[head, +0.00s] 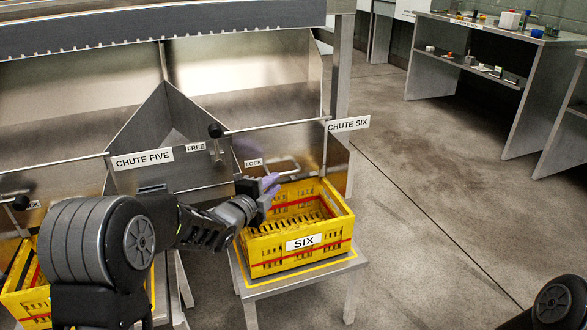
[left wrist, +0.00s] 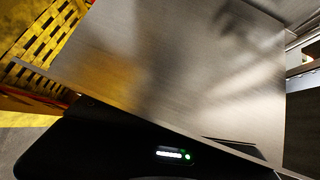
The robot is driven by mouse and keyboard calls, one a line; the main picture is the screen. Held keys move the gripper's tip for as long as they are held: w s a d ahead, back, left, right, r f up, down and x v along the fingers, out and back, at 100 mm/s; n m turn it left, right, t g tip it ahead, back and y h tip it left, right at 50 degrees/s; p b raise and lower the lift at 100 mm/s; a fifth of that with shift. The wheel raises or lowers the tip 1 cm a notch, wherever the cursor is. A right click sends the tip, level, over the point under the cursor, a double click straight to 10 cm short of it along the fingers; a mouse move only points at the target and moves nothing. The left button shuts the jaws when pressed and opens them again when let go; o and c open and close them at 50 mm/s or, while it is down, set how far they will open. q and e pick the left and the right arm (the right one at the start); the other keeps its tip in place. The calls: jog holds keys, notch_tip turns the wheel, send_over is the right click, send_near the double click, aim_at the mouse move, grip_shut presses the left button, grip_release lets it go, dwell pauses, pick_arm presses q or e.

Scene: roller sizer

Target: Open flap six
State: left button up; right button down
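Flap six is a grey metal panel (head: 310,150) under the CHUTE SIX sign (head: 348,124), above the yellow crate marked SIX (head: 303,242). A rod with a black knob (head: 215,131) runs along its top, between FREE (head: 196,147) and LOCK (head: 253,162) labels. A bar handle (head: 283,173) shows on its front. My left gripper (head: 266,187) is at the flap's lower left, close to the handle; contact and finger opening are unclear. Something purple shows at its tip. In the left wrist view a broad metal sheet (left wrist: 190,70) fills the middle. My right gripper is out of view.
The crate stands on a small metal table (head: 290,287) directly below the gripper. The CHUTE FIVE sign (head: 142,159) and another yellow crate (head: 25,298) are at left. Metal benches with small items (head: 480,40) stand at the back right. The floor between is clear.

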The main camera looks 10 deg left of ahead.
aim_at(285, 174)
pick_arm(q)
jog(key=shift+s+r, duration=0.1)
jog(key=b+x, duration=0.2)
jog(key=x, duration=0.5)
jog(key=shift+w+d, duration=0.15)
jog(key=shift+w, duration=0.25)
jog(key=shift+c, duration=0.6)
grip_shut()
dwell(0.7)
